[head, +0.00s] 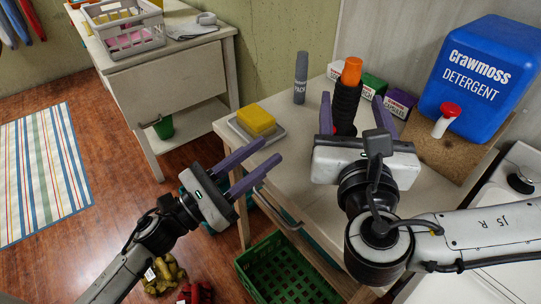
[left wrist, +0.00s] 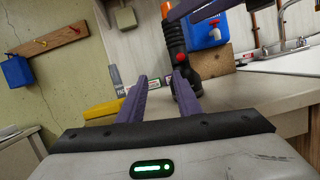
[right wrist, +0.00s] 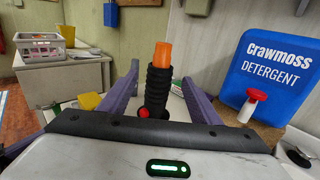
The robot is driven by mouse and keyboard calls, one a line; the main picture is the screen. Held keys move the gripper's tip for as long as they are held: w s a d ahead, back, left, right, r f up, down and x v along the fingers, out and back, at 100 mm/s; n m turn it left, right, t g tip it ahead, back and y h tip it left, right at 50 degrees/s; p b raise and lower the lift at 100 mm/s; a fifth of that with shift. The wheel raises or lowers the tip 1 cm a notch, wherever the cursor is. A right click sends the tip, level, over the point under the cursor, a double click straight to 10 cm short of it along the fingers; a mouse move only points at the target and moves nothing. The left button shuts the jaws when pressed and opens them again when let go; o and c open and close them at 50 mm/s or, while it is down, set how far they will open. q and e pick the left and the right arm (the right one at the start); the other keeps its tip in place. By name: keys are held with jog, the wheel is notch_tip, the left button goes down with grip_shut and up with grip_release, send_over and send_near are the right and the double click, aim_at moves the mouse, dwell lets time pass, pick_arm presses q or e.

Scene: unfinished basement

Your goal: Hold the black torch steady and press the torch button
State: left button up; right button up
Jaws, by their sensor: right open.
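The black torch (head: 345,104) stands upright on the table, with an orange top (head: 351,71) and a ribbed black body. It also shows in the right wrist view (right wrist: 158,88), where a red button (right wrist: 144,113) is visible low on its left side. My right gripper (head: 352,108) is open, its purple fingers on either side of the torch; I cannot tell that they touch it. My left gripper (head: 268,163) is open and empty, off the table's front left edge. In the left wrist view the torch (left wrist: 178,60) stands beyond the fingers, with the red button (left wrist: 181,57) on its side.
A yellow sponge (head: 257,119) on a tray (head: 236,127) and a grey marker-like bottle (head: 301,78) stand left of the torch. Small boxes (head: 399,103) and a blue detergent jug (head: 481,70) stand to its right. A green crate (head: 283,270) is on the floor below.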

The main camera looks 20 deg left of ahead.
jog(key=shift+w, duration=0.15)
pick_arm(q)
jog(key=m+g+h, duration=0.1)
jog(key=m, duration=0.2)
jog(key=d+m+g+h, duration=0.1)
jog(key=m, duration=0.3)
jog(key=d+r+m+g+h, duration=0.1)
jog(key=m+g, duration=0.1)
jog(key=m, duration=0.1)
jog(key=shift+s+d+m, duration=0.2)
jog(key=shift+s+m, duration=0.05)
jog(key=shift+m, duration=0.05)
pick_arm(e)
jog(key=w, duration=0.3)
jog(key=w+a, duration=0.1)
jog(key=w, duration=0.6)
jog(key=shift+a, duration=0.3)
jog(key=shift+s, duration=0.1)
jog(key=c, duration=1.2)
pick_arm(q)
grip_shut()
pick_arm(e)
jog(key=shift+c, duration=0.7)
